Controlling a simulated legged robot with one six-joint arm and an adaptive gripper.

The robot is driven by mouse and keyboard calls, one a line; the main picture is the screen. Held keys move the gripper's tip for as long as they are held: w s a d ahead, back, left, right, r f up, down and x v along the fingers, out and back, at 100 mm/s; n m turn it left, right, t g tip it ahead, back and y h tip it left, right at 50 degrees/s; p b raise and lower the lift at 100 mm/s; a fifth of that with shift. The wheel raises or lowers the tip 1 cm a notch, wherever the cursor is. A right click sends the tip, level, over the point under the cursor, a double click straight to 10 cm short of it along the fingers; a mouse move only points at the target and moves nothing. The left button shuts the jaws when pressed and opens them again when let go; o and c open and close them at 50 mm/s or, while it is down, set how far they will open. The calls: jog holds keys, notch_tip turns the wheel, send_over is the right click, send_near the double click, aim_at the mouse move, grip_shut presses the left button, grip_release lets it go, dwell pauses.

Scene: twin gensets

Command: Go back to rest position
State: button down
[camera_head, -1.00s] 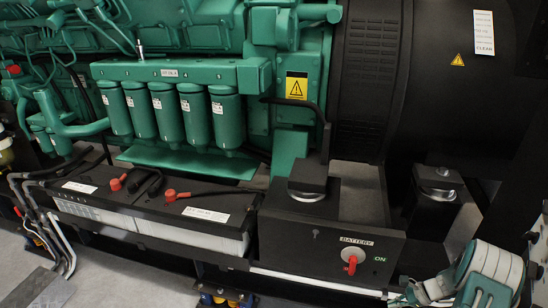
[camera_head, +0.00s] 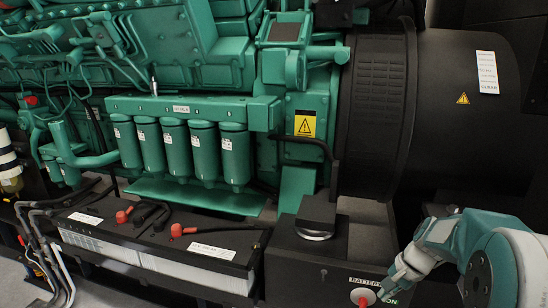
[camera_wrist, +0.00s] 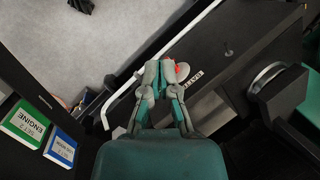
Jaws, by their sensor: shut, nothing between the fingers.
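My gripper (camera_head: 385,291) is at the lower right of the head view, in front of the black battery switch box. Its fingers are together with nothing between them; it also shows in the wrist view (camera_wrist: 162,72). The red battery switch knob (camera_head: 362,297) is just left of the fingertips in the head view. In the wrist view a bit of red (camera_wrist: 182,71) shows right beside the fingertips. I cannot tell whether they touch. The gripper partly covers the BATTERY and ON labels.
The green engine (camera_head: 170,60) and black generator housing (camera_head: 445,120) stand behind. Batteries with red terminals (camera_head: 150,245) lie left of the switch box. ENGINE and other signs (camera_wrist: 25,125) show at the wrist view's left.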

jog(key=s+a+r+n+t+h, duration=0.2)
jog(key=s+a+r+n, duration=0.3)
jog(key=s, duration=0.5)
jog(key=s+a+r+n+t+h, duration=0.1)
jog(key=s+a+r+n, duration=0.4)
jog(key=s, duration=0.6)
notch_tip(320, 180, up, 3)
jog(key=shift+a+f+t+h, duration=0.1)
jog(key=shift+a+t+h, duration=0.3)
jog(key=shift+a+t, duration=0.3)
jog(key=shift+d, duration=0.15)
